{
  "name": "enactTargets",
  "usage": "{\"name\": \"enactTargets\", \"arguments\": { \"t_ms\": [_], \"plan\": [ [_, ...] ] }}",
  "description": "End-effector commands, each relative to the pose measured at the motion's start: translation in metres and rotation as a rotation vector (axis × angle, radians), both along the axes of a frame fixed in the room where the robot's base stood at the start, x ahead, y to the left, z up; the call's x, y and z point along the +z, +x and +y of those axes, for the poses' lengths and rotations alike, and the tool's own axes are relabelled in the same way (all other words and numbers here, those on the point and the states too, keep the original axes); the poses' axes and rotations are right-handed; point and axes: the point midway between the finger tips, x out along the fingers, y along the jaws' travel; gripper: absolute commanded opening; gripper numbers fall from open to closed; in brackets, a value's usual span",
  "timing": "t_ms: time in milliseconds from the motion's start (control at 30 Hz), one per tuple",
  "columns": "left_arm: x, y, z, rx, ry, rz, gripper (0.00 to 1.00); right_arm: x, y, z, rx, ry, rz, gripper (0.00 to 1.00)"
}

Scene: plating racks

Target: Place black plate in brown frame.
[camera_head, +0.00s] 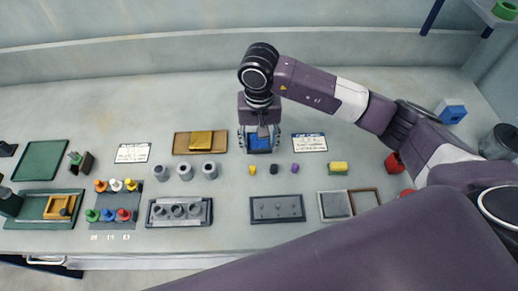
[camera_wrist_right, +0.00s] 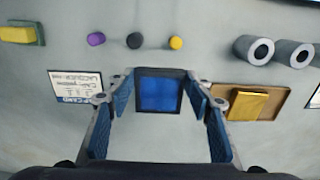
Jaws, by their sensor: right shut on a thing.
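The black plate (camera_wrist_right: 139,104) has a blue square top (camera_wrist_right: 160,93) and sits between the two fingers of my right gripper (camera_wrist_right: 159,80). The gripper is shut on its sides. In the head view, my right gripper (camera_head: 260,138) points down with the blue part between its fingers, at the back middle of the table; whether the plate touches the table I cannot tell. The brown frame (camera_head: 379,199) lies flat at the front right, with a grey inside that looks empty. It is well to the right and nearer than the gripper. My left gripper is not in view.
A yellow block on a brown plate (camera_head: 181,142) lies left of the gripper. Small yellow, black and purple pegs (camera_head: 295,168) stand in front.

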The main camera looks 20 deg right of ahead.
Motion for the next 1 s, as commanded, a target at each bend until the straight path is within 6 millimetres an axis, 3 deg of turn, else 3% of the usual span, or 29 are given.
{"name": "enactTargets", "arguments": {
  "t_ms": [167,433,867,900,1000],
  "plan": [
    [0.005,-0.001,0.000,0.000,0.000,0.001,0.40,-0.011,0.001,0.000,-0.002,0.001,0.000,0.03],
    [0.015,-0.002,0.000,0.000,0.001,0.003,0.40,-0.045,0.000,0.001,0.000,0.002,-0.001,0.03],
    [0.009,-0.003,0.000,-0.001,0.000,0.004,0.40,-0.052,0.001,0.000,0.000,0.002,-0.004,0.03],
    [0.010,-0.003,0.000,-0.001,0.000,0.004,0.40,-0.053,0.000,0.000,0.000,0.001,-0.001,0.49],
    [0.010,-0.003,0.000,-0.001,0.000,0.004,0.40,-0.052,0.000,0.000,0.000,0.001,0.000,0.60]
  ]
}}
